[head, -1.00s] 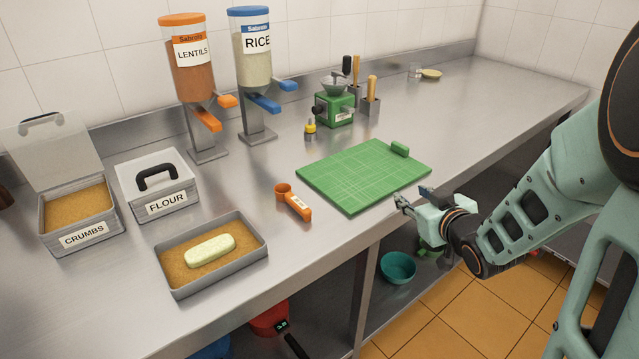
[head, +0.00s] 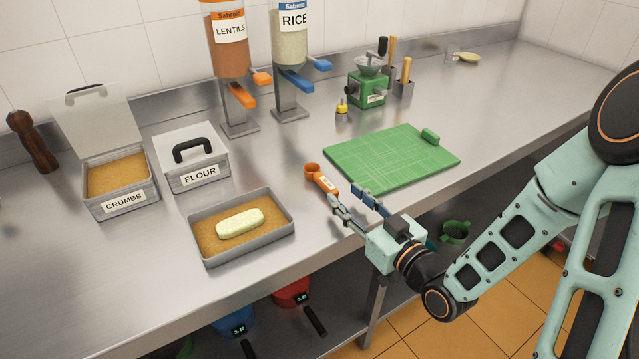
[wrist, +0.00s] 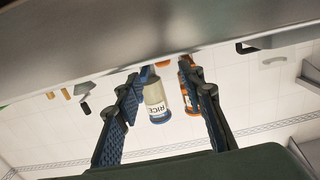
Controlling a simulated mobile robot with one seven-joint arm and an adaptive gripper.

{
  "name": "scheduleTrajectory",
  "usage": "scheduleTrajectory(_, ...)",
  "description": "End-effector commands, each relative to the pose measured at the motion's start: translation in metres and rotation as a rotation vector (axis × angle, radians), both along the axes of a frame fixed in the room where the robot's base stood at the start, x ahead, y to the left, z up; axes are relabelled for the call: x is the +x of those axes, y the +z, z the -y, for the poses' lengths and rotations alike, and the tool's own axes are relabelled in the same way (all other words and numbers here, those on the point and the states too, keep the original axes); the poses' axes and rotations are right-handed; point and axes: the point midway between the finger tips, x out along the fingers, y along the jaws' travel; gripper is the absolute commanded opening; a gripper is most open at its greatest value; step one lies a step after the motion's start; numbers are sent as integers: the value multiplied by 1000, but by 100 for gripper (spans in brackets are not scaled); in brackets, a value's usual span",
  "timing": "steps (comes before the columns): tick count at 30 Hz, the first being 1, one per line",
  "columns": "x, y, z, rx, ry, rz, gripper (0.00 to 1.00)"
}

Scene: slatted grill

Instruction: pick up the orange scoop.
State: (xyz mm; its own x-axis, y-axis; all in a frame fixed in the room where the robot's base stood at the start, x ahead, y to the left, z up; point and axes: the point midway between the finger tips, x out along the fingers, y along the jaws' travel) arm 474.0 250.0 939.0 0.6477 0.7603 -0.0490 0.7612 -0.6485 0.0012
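The orange scoop (head: 325,183) lies on the steel counter in the head view, left of the green cutting board. Its round cup points to the back left, and its handle with a white label points toward the front edge. My gripper (head: 350,197) is open and empty over the counter's front edge, with its fingertips close to the scoop's handle end. I cannot tell whether they touch it. In the wrist view my gripper (wrist: 163,85) shows its two fingers apart, with nothing held between them.
The green cutting board (head: 385,160) lies right of the scoop. A grey tray (head: 253,252) with crumbs and a pale bar stands to the left. The flour box (head: 197,177) and crumbs box (head: 124,203) are farther left. Lentils (head: 229,60) and rice (head: 293,45) dispensers stand behind.

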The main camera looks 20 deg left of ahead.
Motion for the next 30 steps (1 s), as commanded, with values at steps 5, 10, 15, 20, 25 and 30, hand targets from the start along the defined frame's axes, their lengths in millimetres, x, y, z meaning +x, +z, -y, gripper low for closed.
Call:
scheduleTrajectory(5,16,-1,-20,1,2,-1,36)
scheduleTrajectory(10,23,-2,-29,1,0,-2,36)
scheduleTrajectory(15,33,-7,-50,1,3,-2,36)
scheduleTrajectory(20,47,-9,-66,1,1,-1,36)
scheduleTrajectory(25,51,-9,-70,1,-1,-2,36)
scheduleTrajectory(30,51,-9,-70,1,-1,-2,33)
